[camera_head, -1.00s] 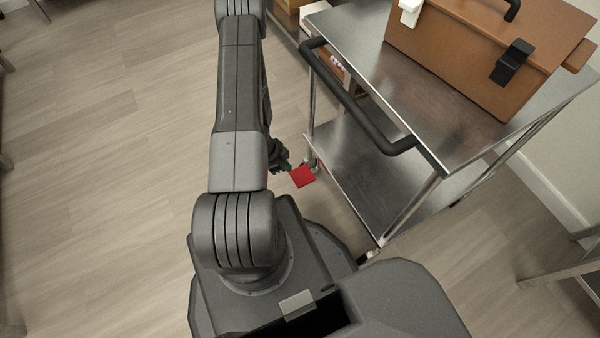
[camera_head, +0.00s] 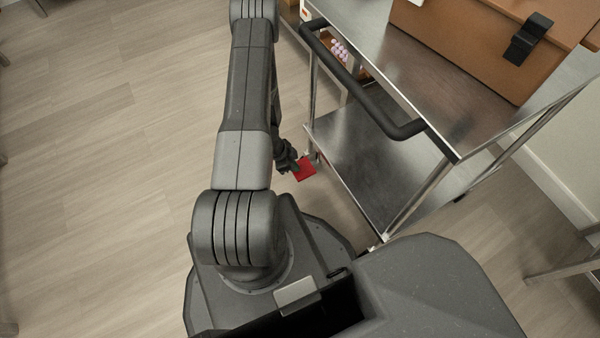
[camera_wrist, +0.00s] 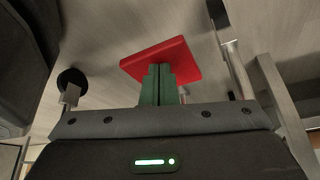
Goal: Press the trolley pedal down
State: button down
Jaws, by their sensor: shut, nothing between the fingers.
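The red trolley pedal (camera_head: 305,169) is a flat square plate low at the near left corner of the steel trolley (camera_head: 345,150). In the wrist view the pedal (camera_wrist: 165,58) lies just beyond the green fingertips of my gripper (camera_wrist: 157,82). The fingers are together with nothing between them, and their tips overlap the pedal's near edge in the picture. I cannot tell whether they touch it. In the head view my gripper (camera_head: 294,166) is at the pedal's left side, partly hidden by my arm.
The trolley's black handle (camera_head: 360,90) juts out above and to the right of the pedal. A brown case (camera_head: 470,45) stands on the top shelf. A trolley caster (camera_wrist: 72,80) shows at left in the wrist view.

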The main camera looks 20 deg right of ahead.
jog(key=shift+d+f, duration=0.15)
jog(key=shift+f, duration=0.1)
notch_tip(320, 180, down, 2)
jog(key=shift+f+b, duration=0.1)
jog(key=shift+b, duration=0.75)
jog(key=shift+r, duration=0.2)
jog(key=a, duration=0.2)
jog(key=w+a+r+p, duration=0.1)
